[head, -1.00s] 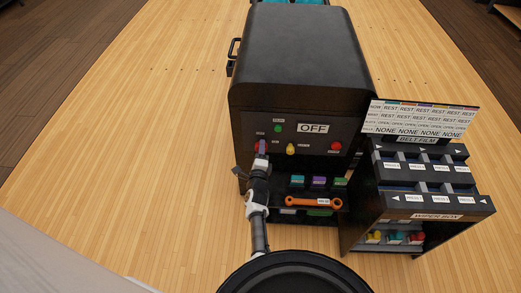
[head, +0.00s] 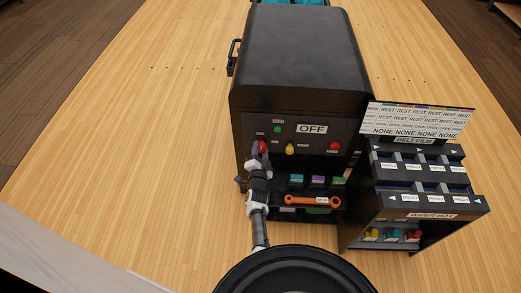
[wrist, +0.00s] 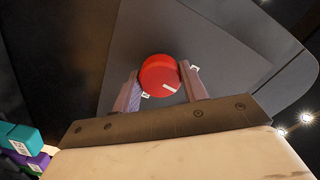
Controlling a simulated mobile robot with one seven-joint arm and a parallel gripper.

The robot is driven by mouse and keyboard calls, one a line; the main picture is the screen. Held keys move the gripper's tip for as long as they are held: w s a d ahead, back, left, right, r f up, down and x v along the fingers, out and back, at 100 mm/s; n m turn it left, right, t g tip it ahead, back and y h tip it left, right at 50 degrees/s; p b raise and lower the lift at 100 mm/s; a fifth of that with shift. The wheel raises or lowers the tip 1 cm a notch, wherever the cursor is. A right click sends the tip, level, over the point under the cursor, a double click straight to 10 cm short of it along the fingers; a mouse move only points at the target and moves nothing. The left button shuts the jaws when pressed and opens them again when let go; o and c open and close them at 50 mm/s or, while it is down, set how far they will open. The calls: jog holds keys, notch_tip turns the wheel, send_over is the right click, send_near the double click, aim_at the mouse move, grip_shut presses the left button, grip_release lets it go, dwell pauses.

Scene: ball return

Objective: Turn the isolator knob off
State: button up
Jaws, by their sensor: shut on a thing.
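The isolator knob (head: 263,146) is a red round knob at the left end of the black machine's front panel; its small label is too small to read. In the wrist view the red knob (wrist: 158,73) sits between my two fingers, with a white mark near its lower right edge. My gripper (head: 261,153) is at the panel and shut on this knob, one finger on each side. In the wrist view my gripper (wrist: 166,84) covers parts of the knob's sides.
The panel also has a green button (head: 278,129), a yellow knob (head: 290,149), another red knob (head: 335,146) and an OFF sign (head: 311,129). An orange wrench (head: 312,200) lies below. A wiper box rack (head: 420,207) stands to the right. Open floor lies left.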

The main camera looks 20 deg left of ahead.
jog(key=shift+n, duration=0.5)
dwell(0.3)
jog(key=o, duration=1)
jog(key=p+v, duration=0.6)
jog(key=v, duration=0.8)
jog(key=shift+w+r, duration=0.1)
